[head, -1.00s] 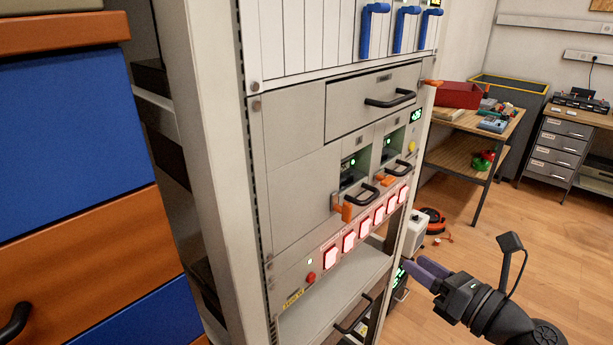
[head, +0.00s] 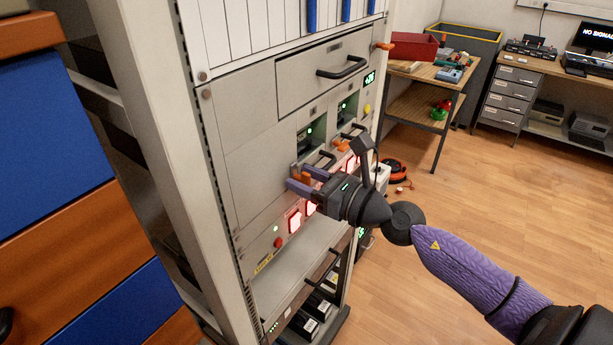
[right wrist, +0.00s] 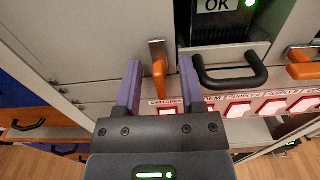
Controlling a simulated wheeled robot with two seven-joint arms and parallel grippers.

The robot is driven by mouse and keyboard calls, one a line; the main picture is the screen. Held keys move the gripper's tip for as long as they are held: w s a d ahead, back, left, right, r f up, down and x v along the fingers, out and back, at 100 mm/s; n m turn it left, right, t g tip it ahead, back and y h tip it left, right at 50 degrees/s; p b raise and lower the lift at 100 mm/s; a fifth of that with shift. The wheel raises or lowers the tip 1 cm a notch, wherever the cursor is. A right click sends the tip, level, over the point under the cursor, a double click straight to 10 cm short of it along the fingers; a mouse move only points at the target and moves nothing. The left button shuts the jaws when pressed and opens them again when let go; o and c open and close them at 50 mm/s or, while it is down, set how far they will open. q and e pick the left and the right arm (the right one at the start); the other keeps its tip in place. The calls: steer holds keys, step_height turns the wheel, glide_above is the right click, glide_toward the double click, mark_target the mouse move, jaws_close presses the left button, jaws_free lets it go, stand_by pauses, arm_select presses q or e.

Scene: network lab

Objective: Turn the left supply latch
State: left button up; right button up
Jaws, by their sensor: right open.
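The left supply latch (right wrist: 159,80) is an orange lever on a metal plate, hanging down at the lower left of the left supply unit. It also shows in the head view (head: 301,177), partly hidden by my gripper. My right gripper (right wrist: 160,75) is open, with one purple finger on each side of the latch; I cannot tell whether either touches it. In the head view my right gripper (head: 300,179) is at the rack front. A second orange latch (right wrist: 303,70) is to the right, on the right supply unit. My left gripper is not in view.
Lit red-framed switches (head: 294,221) run in a row below. A drawer with a black handle (head: 342,68) is above. Blue and orange drawers (head: 60,230) stand at left.

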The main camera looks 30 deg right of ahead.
jaws_close()
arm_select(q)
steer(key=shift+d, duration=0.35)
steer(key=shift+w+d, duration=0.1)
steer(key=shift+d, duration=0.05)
